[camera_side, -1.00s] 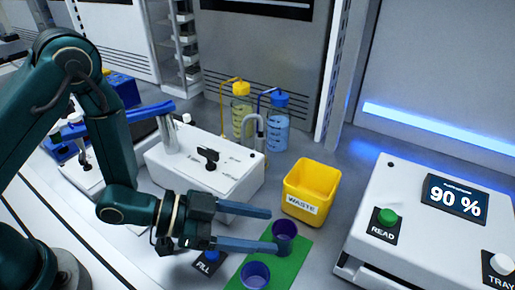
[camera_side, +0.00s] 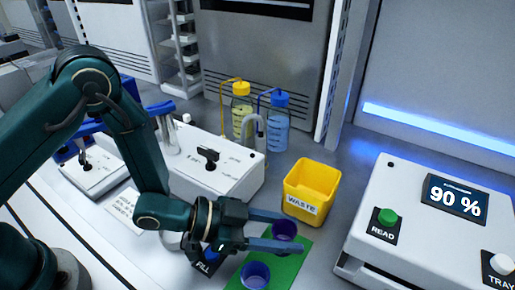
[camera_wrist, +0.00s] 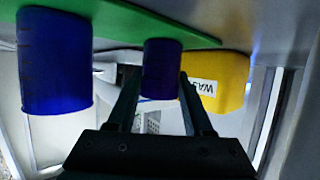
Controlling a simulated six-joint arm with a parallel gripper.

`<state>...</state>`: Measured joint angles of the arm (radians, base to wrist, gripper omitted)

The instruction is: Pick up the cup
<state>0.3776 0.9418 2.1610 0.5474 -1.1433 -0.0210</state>
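A small purple cup (camera_side: 285,229) stands at the far end of the green mat (camera_side: 292,268). It also shows near the middle of the wrist view (camera_wrist: 162,68). A second, bluer cup (camera_side: 255,276) stands nearer the front on the same mat, and it looks large at the left of the wrist view (camera_wrist: 55,62). My gripper (camera_side: 293,232) is open, with one finger on each side of the purple cup. I cannot tell whether either finger touches it. The fingers partly hide the cup in the side view.
A yellow waste bin (camera_side: 311,190) stands just behind the mat. A white reader box (camera_side: 430,215) showing 90 % is at the right. A white dispenser box (camera_side: 215,165) is at the left, with yellow-capped (camera_side: 241,112) and blue-capped (camera_side: 278,122) bottles behind it.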

